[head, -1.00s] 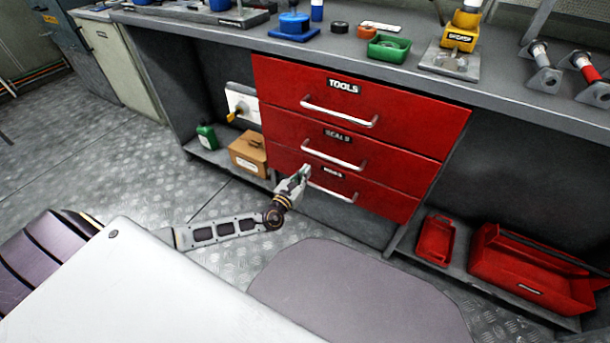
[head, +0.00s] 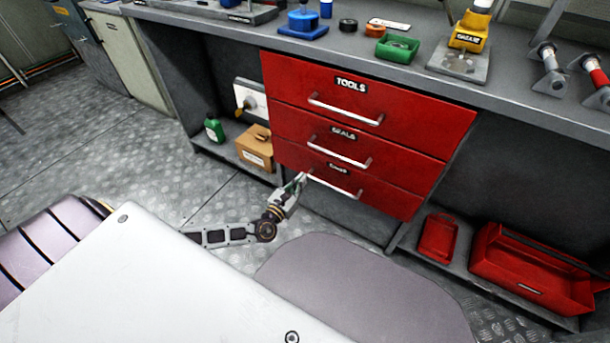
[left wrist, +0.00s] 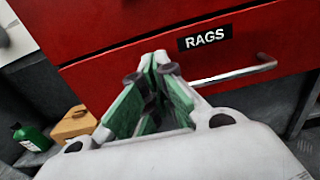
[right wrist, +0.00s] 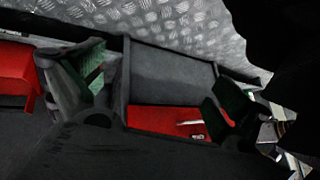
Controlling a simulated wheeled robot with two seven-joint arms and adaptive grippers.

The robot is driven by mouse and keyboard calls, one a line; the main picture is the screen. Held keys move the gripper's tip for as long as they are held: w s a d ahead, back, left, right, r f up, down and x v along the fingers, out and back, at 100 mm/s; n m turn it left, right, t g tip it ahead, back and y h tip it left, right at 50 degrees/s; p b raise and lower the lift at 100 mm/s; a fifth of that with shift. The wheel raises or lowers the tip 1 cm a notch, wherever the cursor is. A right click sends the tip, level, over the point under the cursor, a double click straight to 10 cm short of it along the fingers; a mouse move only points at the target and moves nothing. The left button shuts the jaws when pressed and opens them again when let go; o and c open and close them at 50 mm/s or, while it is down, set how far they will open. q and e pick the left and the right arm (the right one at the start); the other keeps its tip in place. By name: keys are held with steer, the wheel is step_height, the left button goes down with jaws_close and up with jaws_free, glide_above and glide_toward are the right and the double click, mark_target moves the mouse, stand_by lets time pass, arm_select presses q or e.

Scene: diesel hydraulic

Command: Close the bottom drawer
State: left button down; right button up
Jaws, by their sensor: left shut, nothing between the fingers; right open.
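The bottom drawer (head: 385,198) is the lowest of three red drawers under the bench; its label reads RAGS in the left wrist view (left wrist: 115,85). Its front looks about in line with the drawers above; a small gap cannot be ruled out. Its silver handle (head: 337,184) is beside my left gripper (head: 300,178). That gripper is shut and empty, its tips (left wrist: 154,62) at the drawer front, left of the label and handle; contact cannot be told. My right gripper (right wrist: 160,88) is open and empty, with a red front and handle (right wrist: 165,121) visible beyond its fingers; it is out of the head view.
The SEALS (head: 400,160) and TOOLS (head: 420,113) drawers sit above and look shut. A cardboard box (head: 255,148) and green bottle (head: 214,130) stand on the left shelf. Red bins (head: 530,270) lie on the right shelf. A grey mat (head: 350,285) covers the floor in front.

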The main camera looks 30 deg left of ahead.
arm_select(q)
steer(key=s, duration=0.3)
steer(key=shift+s+p, duration=0.25)
steer(key=shift+p, duration=0.15)
arm_select(e)
step_height(320, 180, up, 2)
steer(key=shift+d+r+g, duration=0.1)
steer(key=shift+r+g, duration=0.05)
steer(key=shift+g, duration=0.15)
